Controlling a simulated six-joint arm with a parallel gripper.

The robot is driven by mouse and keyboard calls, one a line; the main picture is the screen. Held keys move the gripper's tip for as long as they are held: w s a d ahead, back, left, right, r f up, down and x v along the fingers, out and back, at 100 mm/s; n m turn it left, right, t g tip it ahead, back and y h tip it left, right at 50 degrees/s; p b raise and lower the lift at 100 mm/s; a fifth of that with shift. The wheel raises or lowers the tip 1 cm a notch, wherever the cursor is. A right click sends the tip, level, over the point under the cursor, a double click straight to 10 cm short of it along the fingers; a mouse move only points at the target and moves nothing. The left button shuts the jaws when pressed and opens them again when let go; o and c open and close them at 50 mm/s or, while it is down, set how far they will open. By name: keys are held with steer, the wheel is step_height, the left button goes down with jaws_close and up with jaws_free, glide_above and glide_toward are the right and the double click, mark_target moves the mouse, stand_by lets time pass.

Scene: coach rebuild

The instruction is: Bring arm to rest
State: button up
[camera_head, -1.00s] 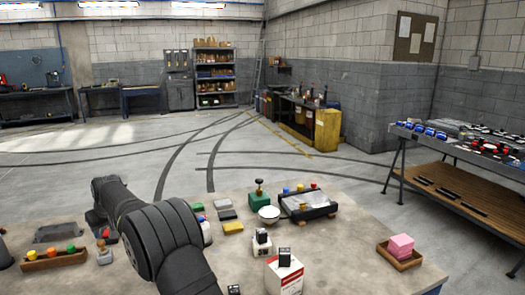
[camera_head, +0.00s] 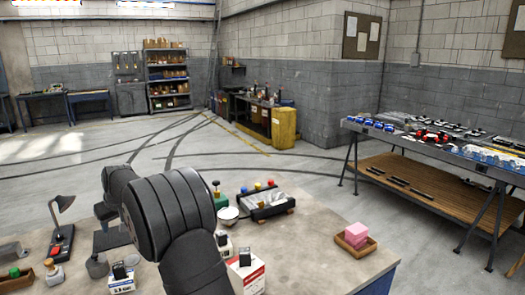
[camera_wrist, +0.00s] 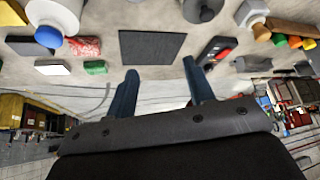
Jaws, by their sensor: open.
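My gripper (camera_wrist: 160,95) shows in the wrist view with its two dark blue fingers apart and nothing between them. The wrist view seems upside down, with the workbench (camera_wrist: 215,40) along its top and a dark flat mat (camera_wrist: 150,46) beyond the fingertips. In the head view my black arm stands over the workbench (camera_head: 310,262), left of the middle. My gripper is hidden there behind the arm's own links.
A side table (camera_head: 430,145) with parts stands right.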

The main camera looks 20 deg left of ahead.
steer(key=w+d+f+m+t, duration=0.1)
steer(key=w+d+f+m, duration=0.1)
steer(key=w+d, duration=0.3)
steer(key=d+f, duration=0.1)
steer(key=d, duration=0.2)
steer(key=shift+d+f+m+h, duration=0.3)
steer(key=shift+d+f, duration=0.05)
steer(key=shift+d, duration=0.05)
steer(key=shift+d+r, duration=0.1)
steer(key=s+a+r+n, duration=0.1)
steer(key=s+a+r, duration=0.1)
steer(key=a, duration=0.4)
steer(key=s+a+r+n+g, duration=0.1)
steer(key=s+a+r+n, duration=0.1)
steer(key=s+a, duration=0.3)
steer(key=shift+s+a+y, duration=0.25)
steer(key=shift+a+y, duration=0.15)
steer(key=shift+a, duration=0.25)
